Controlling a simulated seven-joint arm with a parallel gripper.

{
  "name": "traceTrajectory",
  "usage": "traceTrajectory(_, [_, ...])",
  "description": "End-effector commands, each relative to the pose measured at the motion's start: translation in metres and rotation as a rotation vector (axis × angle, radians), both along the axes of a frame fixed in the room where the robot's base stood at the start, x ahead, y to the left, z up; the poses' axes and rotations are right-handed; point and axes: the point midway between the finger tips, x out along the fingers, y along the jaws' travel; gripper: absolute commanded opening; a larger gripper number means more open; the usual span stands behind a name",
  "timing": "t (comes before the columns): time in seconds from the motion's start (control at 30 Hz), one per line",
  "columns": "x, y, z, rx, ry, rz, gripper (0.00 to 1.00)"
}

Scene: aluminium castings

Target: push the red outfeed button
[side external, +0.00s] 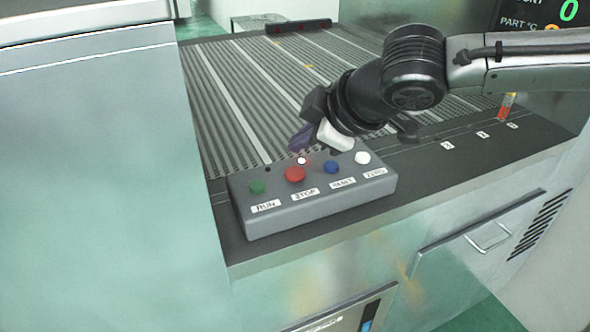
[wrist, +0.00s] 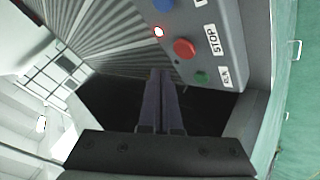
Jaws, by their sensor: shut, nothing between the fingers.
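The red button (side external: 295,174) sits on a grey control box (side external: 318,211) above a label reading STOP. It also shows in the wrist view (wrist: 184,48), just beyond and right of the fingertips. A small lit red-and-white lamp (side external: 301,160) is close behind it. My gripper (side external: 300,143) has purple fingers and hangs behind and above the box, near the red button. In the wrist view my gripper (wrist: 161,73) has its two fingers together with nothing between them. The tips look apart from the button; their exact height over it is hard to tell.
On the same box are a green RUN button (side external: 257,187), a blue RESET button (side external: 331,167) and a white button (side external: 362,157). A ribbed conveyor bed (side external: 250,85) lies behind. A large pale cabinet (side external: 100,180) stands at left.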

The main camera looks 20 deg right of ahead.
Motion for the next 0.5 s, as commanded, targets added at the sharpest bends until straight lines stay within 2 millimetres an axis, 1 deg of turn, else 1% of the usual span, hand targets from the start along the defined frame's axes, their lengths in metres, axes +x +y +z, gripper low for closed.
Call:
traceTrajectory(0.1, [0.001, 0.000, 0.011, 0.001, -0.001, -0.001, 0.00])
traceTrajectory(0.23, [0.000, 0.000, 0.021, 0.001, -0.001, -0.001, 0.00])
traceTrajectory(0.33, [0.000, 0.000, 0.025, 0.000, 0.000, 0.000, 0.00])
traceTrajectory(0.5, [0.000, 0.000, 0.026, -0.001, 0.001, -0.001, 0.00])
